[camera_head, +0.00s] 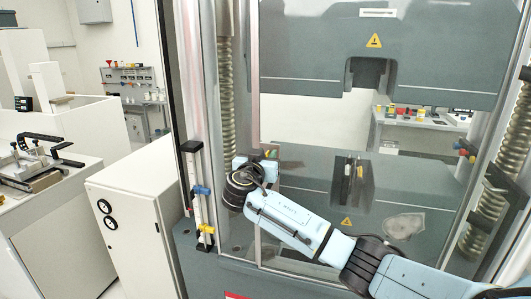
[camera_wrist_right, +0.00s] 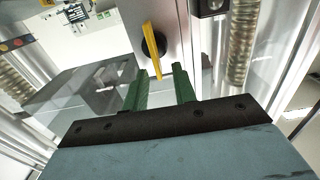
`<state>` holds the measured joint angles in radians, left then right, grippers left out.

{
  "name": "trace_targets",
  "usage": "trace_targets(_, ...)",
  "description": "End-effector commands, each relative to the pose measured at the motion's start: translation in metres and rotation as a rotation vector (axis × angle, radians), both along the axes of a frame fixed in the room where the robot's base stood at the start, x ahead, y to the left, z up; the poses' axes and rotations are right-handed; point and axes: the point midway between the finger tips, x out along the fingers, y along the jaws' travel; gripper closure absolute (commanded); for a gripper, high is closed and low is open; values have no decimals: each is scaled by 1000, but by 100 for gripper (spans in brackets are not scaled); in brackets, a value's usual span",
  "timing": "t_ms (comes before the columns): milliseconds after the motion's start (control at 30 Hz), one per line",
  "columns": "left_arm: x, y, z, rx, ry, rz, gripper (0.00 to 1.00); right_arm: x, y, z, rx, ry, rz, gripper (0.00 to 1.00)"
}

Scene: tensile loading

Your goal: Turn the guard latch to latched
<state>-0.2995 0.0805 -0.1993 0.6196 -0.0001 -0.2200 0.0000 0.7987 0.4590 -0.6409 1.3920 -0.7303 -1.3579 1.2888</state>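The guard latch shows in the right wrist view as a yellow lever (camera_wrist_right: 152,48) on a round black hub (camera_wrist_right: 161,44), mounted on a pale upright frame. My right gripper (camera_wrist_right: 160,72) has two green fingers, which are apart. The lever's near end reaches between the fingertips, with a gap visible on the right side; contact on the left is unclear. My left gripper is not in view.
The clear guard panel (camera_head: 300,130) covers the testing machine's front. A left column (camera_head: 196,110) carries a rod with blue and yellow stops (camera_head: 204,229). A white cabinet (camera_head: 135,220) with two dials stands at left. A screw column (camera_wrist_right: 240,50) stands right in the wrist view.

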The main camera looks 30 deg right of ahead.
Motion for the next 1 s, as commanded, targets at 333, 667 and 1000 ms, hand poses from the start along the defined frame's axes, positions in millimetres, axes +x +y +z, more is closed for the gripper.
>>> trace_targets(333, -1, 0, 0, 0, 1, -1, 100, 1, -1, 0, -1, 1, 0, 79)
trace_targets(667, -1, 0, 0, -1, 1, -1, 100, 1, -1, 0, -1, 1, 0, 100)
trace_targets(1000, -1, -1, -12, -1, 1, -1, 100, 3, 0, -3, -41, 50, 1, 100)
